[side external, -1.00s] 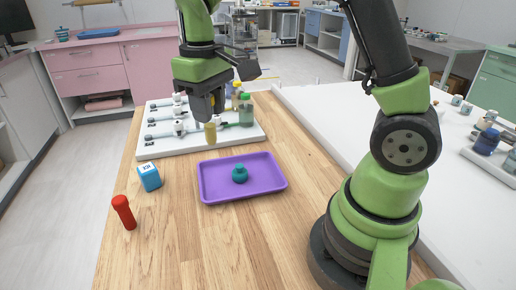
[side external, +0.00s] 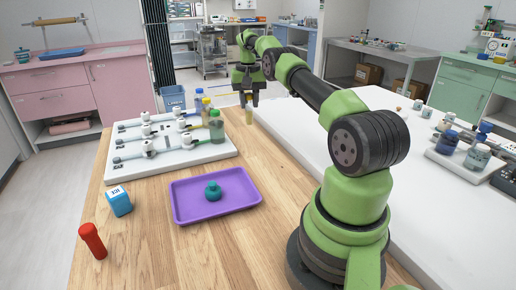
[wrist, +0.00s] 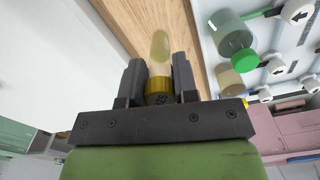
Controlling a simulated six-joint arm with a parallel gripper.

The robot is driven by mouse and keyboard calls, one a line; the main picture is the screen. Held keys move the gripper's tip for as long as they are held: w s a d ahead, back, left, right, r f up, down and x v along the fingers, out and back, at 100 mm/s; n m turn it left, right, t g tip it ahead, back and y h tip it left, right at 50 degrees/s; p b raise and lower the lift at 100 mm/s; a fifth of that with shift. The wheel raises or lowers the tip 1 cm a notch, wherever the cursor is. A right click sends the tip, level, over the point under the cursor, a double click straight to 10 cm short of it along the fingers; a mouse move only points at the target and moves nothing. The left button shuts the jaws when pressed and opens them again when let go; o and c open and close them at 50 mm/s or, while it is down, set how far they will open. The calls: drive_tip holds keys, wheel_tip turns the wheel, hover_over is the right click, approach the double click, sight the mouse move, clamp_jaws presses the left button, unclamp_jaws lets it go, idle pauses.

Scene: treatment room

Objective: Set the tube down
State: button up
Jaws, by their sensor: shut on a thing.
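My gripper (side external: 246,98) is shut on a clear tube with yellowish contents (side external: 249,115). In the wrist view the jaws (wrist: 160,84) close around its yellow cap (wrist: 158,86), and the tube body (wrist: 160,52) points away from the gripper. In the side view the tube hangs about upright near the far end of the wooden table, to the right of the white board. I cannot tell whether its lower end touches the wood.
The white board (side external: 205,153) bears several valves and capped bottles, including a green-capped one (side external: 216,130). A purple tray (side external: 183,213) holds a teal weight-like piece (side external: 212,191). The wood between board and arm is clear.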

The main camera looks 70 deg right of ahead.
drive_tip(key=shift+m, duration=0.5)
drive_tip(key=shift+s+d+f, duration=0.35)
drive_tip(key=shift+f, duration=1.15)
drive_tip(key=shift+s+d+f, duration=0.3)
drive_tip(key=shift+d+f, duration=0.1)
drive_tip(key=shift+f, duration=1.05)
drive_tip(key=shift+s+d+f, duration=0.35)
drive_tip(key=shift+f, duration=1.15)
drive_tip(key=shift+f, duration=0.1)
drive_tip(key=o, duration=0.9)
